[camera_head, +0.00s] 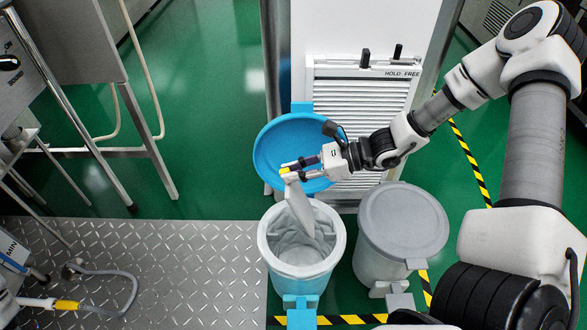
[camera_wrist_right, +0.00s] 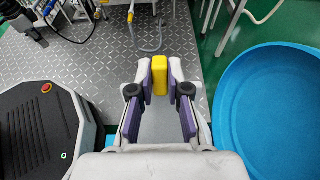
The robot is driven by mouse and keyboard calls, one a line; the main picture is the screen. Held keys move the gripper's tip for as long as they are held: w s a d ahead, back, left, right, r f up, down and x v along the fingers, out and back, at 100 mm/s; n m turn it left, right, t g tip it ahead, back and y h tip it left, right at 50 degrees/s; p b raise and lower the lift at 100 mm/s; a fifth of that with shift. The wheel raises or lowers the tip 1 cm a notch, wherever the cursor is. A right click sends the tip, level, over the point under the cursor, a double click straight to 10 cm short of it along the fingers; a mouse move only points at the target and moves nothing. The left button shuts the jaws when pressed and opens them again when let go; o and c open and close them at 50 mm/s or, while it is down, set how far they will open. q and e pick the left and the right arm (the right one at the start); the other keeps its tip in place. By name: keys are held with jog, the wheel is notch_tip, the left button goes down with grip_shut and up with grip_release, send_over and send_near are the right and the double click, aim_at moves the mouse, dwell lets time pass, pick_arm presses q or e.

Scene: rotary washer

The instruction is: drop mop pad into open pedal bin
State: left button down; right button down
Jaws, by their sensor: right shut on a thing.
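The mop pad (camera_head: 301,205) is a grey flat pad with a yellow tab at its top. My right gripper (camera_head: 291,172) is shut on the tab end, and the pad hangs down at a tilt over the open pedal bin (camera_head: 264,238). Its lower end shows within the bin's mouth. The bin has a pale rim and liner, a blue body and pedal, and a raised round blue lid (camera_head: 272,150). In the right wrist view the yellow tab (camera_wrist_right: 159,75) sits between the fingertips (camera_wrist_right: 160,82), with the blue lid (camera_wrist_right: 265,115) at the right. My left gripper is not seen.
A closed grey bin (camera_head: 402,220) stands close to the right of the open one. A white louvred unit (camera_head: 360,105) stands behind. A metal plate floor (camera_head: 165,270) with a hose (camera_head: 128,290) lies left. Striped tape (camera_head: 350,320) runs in front.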

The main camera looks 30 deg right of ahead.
aim_at(298, 195)
notch_tip(298, 195, down, 9)
jog(key=b, duration=0.7)
jog(key=shift+f, duration=0.15)
jog(key=c, duration=1.1)
grip_release()
jog(key=shift+o, duration=0.2)
notch_tip(298, 195, up, 10)
jog(key=shift+r, duration=0.1)
